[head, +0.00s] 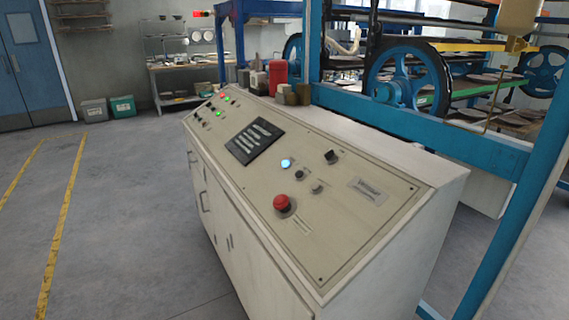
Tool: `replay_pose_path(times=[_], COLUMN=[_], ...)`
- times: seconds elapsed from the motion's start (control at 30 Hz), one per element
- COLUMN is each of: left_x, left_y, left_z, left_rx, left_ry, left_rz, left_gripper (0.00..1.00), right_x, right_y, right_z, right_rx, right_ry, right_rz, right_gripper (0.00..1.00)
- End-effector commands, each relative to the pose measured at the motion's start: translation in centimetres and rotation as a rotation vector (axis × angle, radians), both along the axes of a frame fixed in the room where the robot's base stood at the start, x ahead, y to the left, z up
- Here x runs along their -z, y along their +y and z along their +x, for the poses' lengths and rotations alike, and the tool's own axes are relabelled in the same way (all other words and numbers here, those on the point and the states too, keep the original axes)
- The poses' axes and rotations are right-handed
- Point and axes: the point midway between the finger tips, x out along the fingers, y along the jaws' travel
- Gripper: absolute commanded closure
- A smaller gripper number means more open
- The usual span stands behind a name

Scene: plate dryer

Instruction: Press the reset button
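A beige control console (345,235) with a sloped panel stands ahead of me. On its near part are a blue lit button (286,163), a red mushroom button (282,203), a black switch (331,157), a small dark button (299,175) and a small grey knob (317,188). Red and green lights (222,107) sit at the far end, and a dark display (255,141) is in the middle. The labels are too small to read, so I cannot tell which button is the reset button. Neither of my grippers is in view.
A blue machine frame (425,135) with wheels and plate racks stands behind the console. A red canister (278,76) and small brown blocks (297,94) rest along the console's back edge. The grey floor (125,220) at left is open, with yellow lines.

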Motion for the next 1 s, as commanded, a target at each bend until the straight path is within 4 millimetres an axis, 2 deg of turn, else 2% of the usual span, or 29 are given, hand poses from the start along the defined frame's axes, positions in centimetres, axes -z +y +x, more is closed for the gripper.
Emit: replay_pose_path(times=[0.03,0.23,1.0], left_x=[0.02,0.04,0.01], left_y=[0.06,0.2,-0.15], left_z=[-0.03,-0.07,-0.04], left_rx=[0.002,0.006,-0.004], left_ry=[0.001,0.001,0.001], left_rz=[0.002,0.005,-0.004], left_gripper=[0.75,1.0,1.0], right_x=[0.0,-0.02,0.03], right_y=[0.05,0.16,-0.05], right_z=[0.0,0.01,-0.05], right_rx=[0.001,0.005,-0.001], right_ry=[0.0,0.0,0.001], right_rz=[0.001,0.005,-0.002], right_gripper=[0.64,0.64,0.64])
